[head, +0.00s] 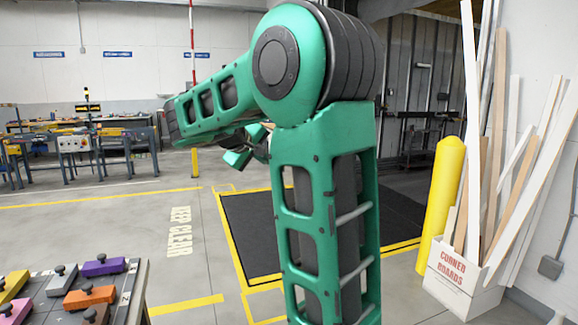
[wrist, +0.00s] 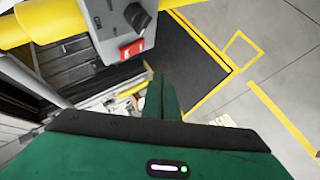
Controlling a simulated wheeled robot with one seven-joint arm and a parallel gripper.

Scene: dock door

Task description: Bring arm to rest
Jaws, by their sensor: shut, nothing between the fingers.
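My green arm stands raised in the middle of the head view, bent at a large round joint near the top. One link slants down to the left from that joint. My gripper (wrist: 160,97) shows in the wrist view as green fingers close together, shut and empty. In the head view, green parts near the gripper show below the slanting link, partly hidden by the arm.
In the wrist view, a grey control box (wrist: 108,22) with a black knob and red label is ahead of my gripper, beside a yellow post (wrist: 50,20). The head view shows a corner boards box (head: 459,277), a yellow bollard (head: 439,205) and a table with colored blocks (head: 137,292).

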